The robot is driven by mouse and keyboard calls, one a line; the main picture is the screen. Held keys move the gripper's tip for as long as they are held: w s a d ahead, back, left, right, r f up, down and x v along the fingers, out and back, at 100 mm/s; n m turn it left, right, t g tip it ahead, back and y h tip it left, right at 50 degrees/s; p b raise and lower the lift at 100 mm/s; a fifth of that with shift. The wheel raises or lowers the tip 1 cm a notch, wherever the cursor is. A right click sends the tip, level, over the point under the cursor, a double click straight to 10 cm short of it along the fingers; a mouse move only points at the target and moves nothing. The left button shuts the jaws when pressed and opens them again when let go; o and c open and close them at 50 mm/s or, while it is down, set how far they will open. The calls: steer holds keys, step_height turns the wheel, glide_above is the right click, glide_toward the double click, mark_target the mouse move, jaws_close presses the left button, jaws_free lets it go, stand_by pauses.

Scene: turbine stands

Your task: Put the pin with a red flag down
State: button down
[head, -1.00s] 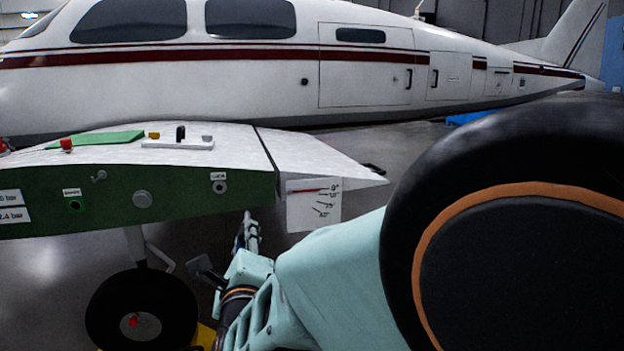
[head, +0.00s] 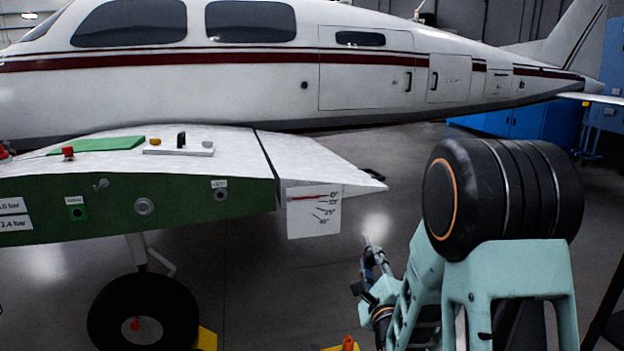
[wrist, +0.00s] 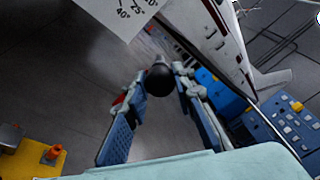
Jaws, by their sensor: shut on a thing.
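My gripper (wrist: 159,72) shows in the wrist view with its two fingers on either side of a dark round knob (wrist: 158,82). It is shut on this thing, which I take to be the pin. A bit of red (wrist: 118,101) shows beside the left finger and may be its flag; most of it is hidden. In the head view my gripper (head: 371,256) is small and dark, to the right of and below the flap-angle plate (head: 315,212). The pin cannot be made out clearly there.
The wing (head: 120,195) with a green front panel reaches in from the left, above a black wheel (head: 143,315). A yellow base (wrist: 28,160) with an orange piece (wrist: 53,152) is at the wrist view's lower left. Blue cabinets (head: 525,121) stand at the right. Floor between is open.

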step_height(320, 180, up, 38)
steer(key=p, duration=3.7)
steer(key=shift+a, duration=0.2)
steer(key=shift+r, duration=0.1)
steer(key=shift+a, duration=0.15)
